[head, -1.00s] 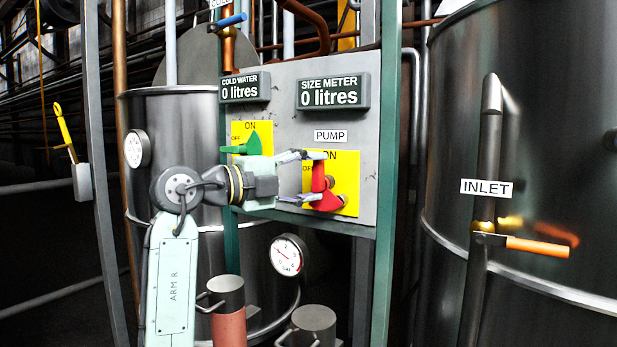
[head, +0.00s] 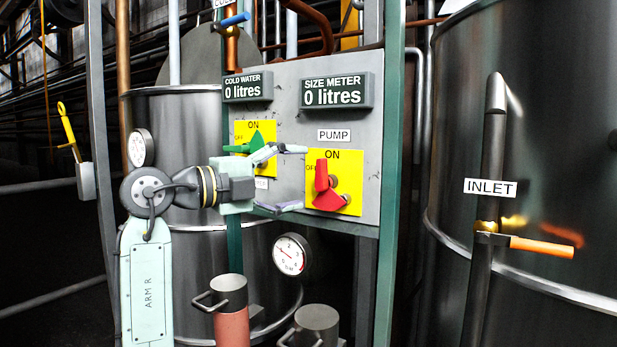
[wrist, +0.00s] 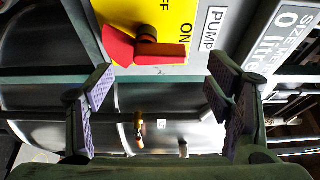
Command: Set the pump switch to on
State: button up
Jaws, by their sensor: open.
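The red pump switch (head: 322,180) is on a yellow plate (head: 346,201) under the PUMP label. One arm of its handle points up on the ON side, and a broad part hangs at the lower end. In the wrist view the red handle (wrist: 160,54) shows at the top, with one arm along the ON side. My gripper (head: 301,177) is open and empty, just left of the switch and apart from it. In the wrist view its two fingers (wrist: 160,103) are spread wide, below the handle, with nothing between them.
A green switch (head: 257,142) on another yellow plate sits left, partly behind my gripper. Digital meters (head: 336,92) are above. A gauge (head: 291,255) and cylinders (head: 230,295) are below. A tank with an orange-handled INLET valve (head: 540,246) stands right.

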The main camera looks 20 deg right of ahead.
jog(key=v, duration=0.7)
jog(key=shift+a, duration=0.15)
jog(key=shift+s, duration=0.1)
